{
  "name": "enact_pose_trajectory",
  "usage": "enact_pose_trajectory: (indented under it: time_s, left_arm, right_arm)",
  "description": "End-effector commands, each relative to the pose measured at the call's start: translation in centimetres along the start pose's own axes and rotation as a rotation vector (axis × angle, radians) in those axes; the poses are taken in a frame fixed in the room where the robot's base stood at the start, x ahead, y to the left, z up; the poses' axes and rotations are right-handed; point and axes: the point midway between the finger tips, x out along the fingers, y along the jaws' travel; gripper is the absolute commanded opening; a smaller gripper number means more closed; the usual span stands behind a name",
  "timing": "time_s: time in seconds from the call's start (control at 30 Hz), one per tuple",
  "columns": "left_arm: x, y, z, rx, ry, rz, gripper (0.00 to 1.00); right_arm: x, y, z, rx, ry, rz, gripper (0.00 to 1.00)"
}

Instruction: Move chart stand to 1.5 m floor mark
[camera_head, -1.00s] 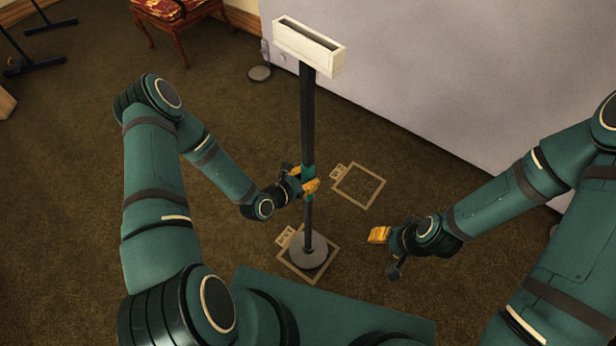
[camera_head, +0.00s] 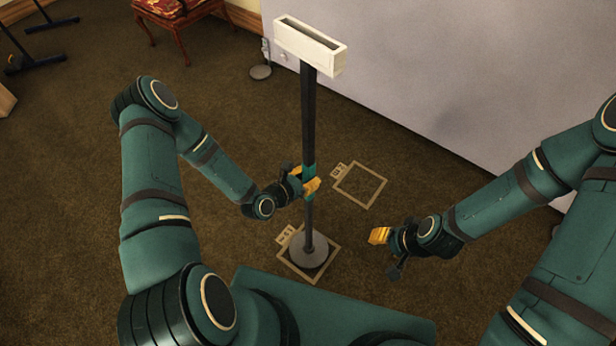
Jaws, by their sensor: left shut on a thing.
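The chart stand (camera_head: 308,125) is a black pole with a cream box-shaped top (camera_head: 309,46) and a round grey base (camera_head: 309,251). It stands upright, its base over the nearer square floor mark (camera_head: 333,262). A second square floor mark (camera_head: 360,185) lies farther back and to the right, empty; the labels beside both marks are too small to read. My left gripper (camera_head: 310,184) is shut on the pole at a teal band, below mid-height. My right gripper (camera_head: 379,236) is to the right of the stand, apart from it; its jaw opening cannot be made out.
A pale grey wall or panel (camera_head: 440,80) runs along the back right. A red-cushioned wooden chair (camera_head: 180,22) and a small stand with a grey round foot (camera_head: 260,72) are at the back. Dark metal legs (camera_head: 35,60) show at the far left. The brown carpet between is clear.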

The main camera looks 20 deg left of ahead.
Motion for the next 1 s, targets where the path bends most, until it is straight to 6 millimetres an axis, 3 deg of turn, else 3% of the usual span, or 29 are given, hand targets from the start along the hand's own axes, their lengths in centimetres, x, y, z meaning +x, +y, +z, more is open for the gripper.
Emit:
enact_pose_trajectory:
  time_s: [1.0]
  left_arm:
    - [0.5,0.0,-1.1,0.002,-0.005,0.0,0.0]
  right_arm:
    - [1.3,0.5,0.1,0.0,0.0,0.0,0.47]
